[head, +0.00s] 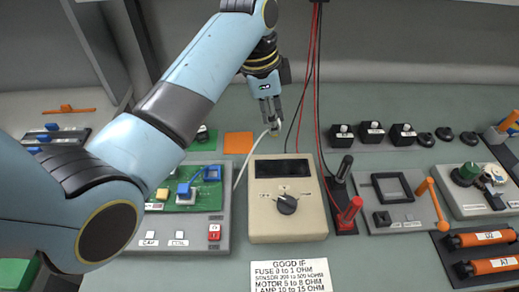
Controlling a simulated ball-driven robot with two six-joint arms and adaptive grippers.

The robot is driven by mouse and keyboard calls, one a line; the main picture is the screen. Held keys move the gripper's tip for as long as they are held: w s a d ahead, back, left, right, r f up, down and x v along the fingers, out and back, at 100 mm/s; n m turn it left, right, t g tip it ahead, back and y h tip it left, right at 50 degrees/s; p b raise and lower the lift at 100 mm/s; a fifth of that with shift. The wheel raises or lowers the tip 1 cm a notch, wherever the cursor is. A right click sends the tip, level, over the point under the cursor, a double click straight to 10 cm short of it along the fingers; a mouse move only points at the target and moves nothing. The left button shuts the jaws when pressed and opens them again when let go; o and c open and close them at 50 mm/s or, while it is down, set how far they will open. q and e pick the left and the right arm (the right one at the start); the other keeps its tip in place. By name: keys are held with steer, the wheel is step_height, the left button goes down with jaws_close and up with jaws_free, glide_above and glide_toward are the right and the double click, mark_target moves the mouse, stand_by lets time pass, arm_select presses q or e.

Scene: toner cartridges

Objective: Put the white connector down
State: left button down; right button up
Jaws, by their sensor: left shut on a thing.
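My left gripper (271,112) points down behind the beige meter (262,225). It is shut on the small white connector (275,130), which shows only partly between and below the fingertips. A white cable (243,171) runs from there down along the meter's left side to the green circuit board (210,190). I cannot tell whether the connector touches the bench. My right gripper is not in view.
An orange square pad (238,143) lies just left of the gripper. Red and black leads hang close on its right, by the black probe (344,168) and red probe (350,211). Several black blocks (373,133) stand at the right. Bare bench lies behind the gripper.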

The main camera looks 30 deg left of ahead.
arm_select(q)
steer(key=shift+w+d+f+b, duration=0.3)
steer(key=shift+w+d, duration=0.1)
steer(key=shift+d, duration=0.1)
steer(key=p, duration=0.1)
glide_above(240, 151)
step_height(240, 151, down, 6)
steer(key=shift+s+a+f, duration=0.1)
steer(key=shift+s+f, duration=0.05)
steer(key=shift+f, duration=0.05)
steer(key=shift+a+f, duration=0.15)
steer(key=shift+a, duration=0.1)
steer(key=shift+a+f, duration=0.1)
steer(key=shift+f, duration=0.2)
step_height(240, 151, down, 3)
steer(key=shift+r, duration=0.2)
steer(key=shift+f, duration=0.5)
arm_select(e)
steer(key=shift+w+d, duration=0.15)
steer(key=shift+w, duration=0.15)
